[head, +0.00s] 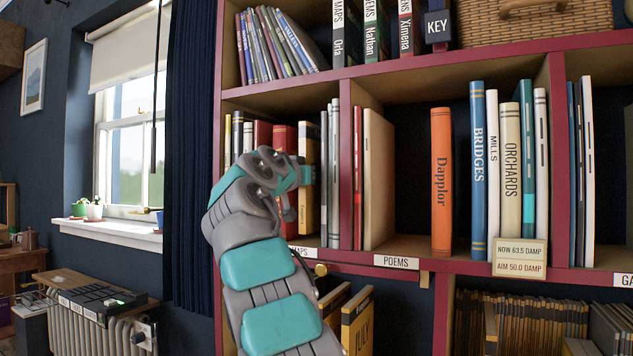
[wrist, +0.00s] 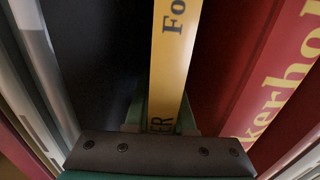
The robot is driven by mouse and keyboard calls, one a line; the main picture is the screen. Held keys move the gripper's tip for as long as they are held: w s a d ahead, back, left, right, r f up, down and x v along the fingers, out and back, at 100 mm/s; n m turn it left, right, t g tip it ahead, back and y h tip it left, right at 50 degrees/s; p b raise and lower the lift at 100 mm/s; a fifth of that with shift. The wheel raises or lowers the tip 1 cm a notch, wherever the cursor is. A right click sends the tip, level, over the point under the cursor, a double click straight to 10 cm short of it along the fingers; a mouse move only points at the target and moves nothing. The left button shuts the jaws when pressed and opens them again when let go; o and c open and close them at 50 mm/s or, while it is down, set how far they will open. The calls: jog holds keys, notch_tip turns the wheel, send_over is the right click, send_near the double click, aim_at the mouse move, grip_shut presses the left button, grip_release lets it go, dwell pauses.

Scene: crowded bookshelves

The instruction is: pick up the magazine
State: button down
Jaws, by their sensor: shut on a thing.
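My gripper (head: 300,175) reaches into the left bay of the middle shelf and is shut on a yellow-spined volume, which I take to be the magazine (head: 304,212). In the wrist view the yellow spine of the magazine (wrist: 172,60) runs up between the jaws, with dark lettering only partly readable. A dark gap lies on one side of it and a red book (wrist: 260,70) on the other.
In the head view, red books (head: 285,137) stand left of the magazine and thin pale volumes (head: 329,175) stand to its right, beside a red divider (head: 346,180). A POEMS label (head: 396,263) marks the bay to the right. An orange book (head: 441,180) stands there with open gaps around it.

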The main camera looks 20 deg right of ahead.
aim_at(316, 154)
notch_tip(316, 154, up, 4)
jog(key=shift+f+p, duration=0.25)
jog(key=shift+p, duration=1)
jog(key=shift+r+p, duration=0.8)
jog(key=shift+r, duration=0.1)
jog(key=b+v, duration=0.5)
jog(key=v, duration=1.4)
jog(key=shift+s+f+b, duration=0.2)
jog(key=shift+f+b, duration=0.1)
jog(key=shift+a, duration=0.1)
